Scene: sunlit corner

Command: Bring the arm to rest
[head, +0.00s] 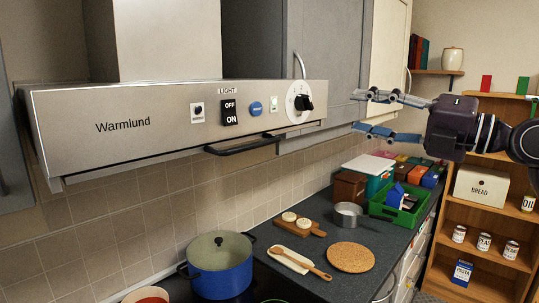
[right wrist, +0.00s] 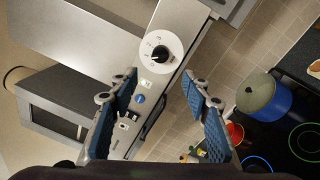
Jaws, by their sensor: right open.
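My right gripper (head: 375,114) comes in from the right in the head view and hangs in the air in front of the grey cabinet doors. Its two fingers are spread apart with nothing between them. In the right wrist view the blue-padded fingers (right wrist: 163,108) are also wide apart. They point toward the range hood (head: 165,118), whose panel has a light switch (head: 230,112), a blue button (head: 256,108), a small green-lit indicator (head: 273,107) and a black knob (head: 303,102). The gripper is apart from the hood in the head view. My left gripper is not seen.
A blue lidded pot (head: 220,270) stands on the hob below the hood. The counter holds a cork mat (head: 350,257), a small saucepan (head: 348,215) and a green crate (head: 398,208). A wooden shelf (head: 486,210) with a bread box (head: 482,188) stands at the right.

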